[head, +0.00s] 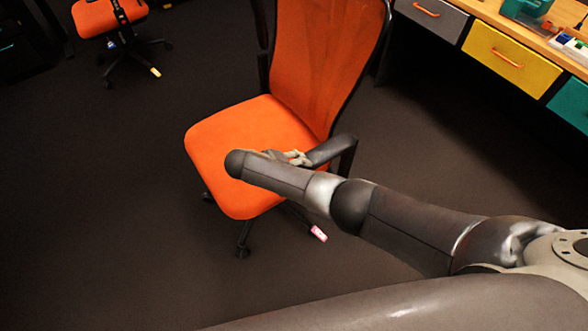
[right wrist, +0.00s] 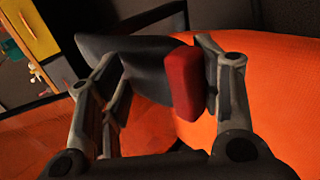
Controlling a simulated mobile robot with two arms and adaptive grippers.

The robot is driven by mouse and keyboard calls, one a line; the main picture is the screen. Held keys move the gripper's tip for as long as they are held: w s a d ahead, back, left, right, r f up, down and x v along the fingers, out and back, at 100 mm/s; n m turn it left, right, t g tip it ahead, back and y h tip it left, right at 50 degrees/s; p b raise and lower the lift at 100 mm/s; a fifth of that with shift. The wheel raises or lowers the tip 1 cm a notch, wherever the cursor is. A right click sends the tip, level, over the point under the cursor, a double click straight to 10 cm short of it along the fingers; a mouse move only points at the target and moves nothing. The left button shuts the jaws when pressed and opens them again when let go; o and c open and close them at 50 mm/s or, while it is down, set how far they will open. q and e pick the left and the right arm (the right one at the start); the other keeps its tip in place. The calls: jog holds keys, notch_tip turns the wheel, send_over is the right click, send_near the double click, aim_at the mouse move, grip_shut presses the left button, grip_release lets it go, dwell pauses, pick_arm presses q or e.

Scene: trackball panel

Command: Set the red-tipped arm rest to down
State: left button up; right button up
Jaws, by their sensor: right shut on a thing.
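The orange office chair (head: 233,143) stands in the middle of the head view. Its dark near arm rest (head: 331,149) juts forward from beside the backrest, roughly level with the seat below it. In the right wrist view the arm rest (right wrist: 125,62) ends in a red tip (right wrist: 183,85) between my gripper's fingers. My right gripper (right wrist: 160,70) is shut on the arm rest near this tip. In the head view my right gripper (head: 294,157) is partly hidden behind my own forearm, and the red tip is hidden. My left gripper is in neither view.
A dark upright part (head: 263,65) stands at the backrest's far side. A pink-and-white piece (head: 318,233) shows low by the chair base. A second orange chair (head: 97,17) stands at back left. A desk with a yellow drawer (head: 510,58) is at right. Floor at left is clear.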

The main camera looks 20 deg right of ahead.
jog(key=shift+s+d+f, duration=0.25)
jog(key=shift+d+f, duration=0.25)
jog(key=shift+f, duration=0.05)
jog(key=o, duration=0.9)
jog(key=shift+c, duration=1)
jog(key=shift+o, duration=0.3)
jog(key=shift+w+d+f, duration=0.1)
jog(key=shift+d+f, duration=0.05)
jog(key=shift+o, duration=0.2)
jog(key=shift+a+r, duration=0.25)
jog(key=shift+a, duration=0.25)
jog(key=shift+c, duration=0.5)
jog(key=v, duration=1.1)
jog(key=shift+w+d+r, duration=0.1)
jog(key=shift+w+r, duration=0.2)
jog(key=shift+r, duration=0.3)
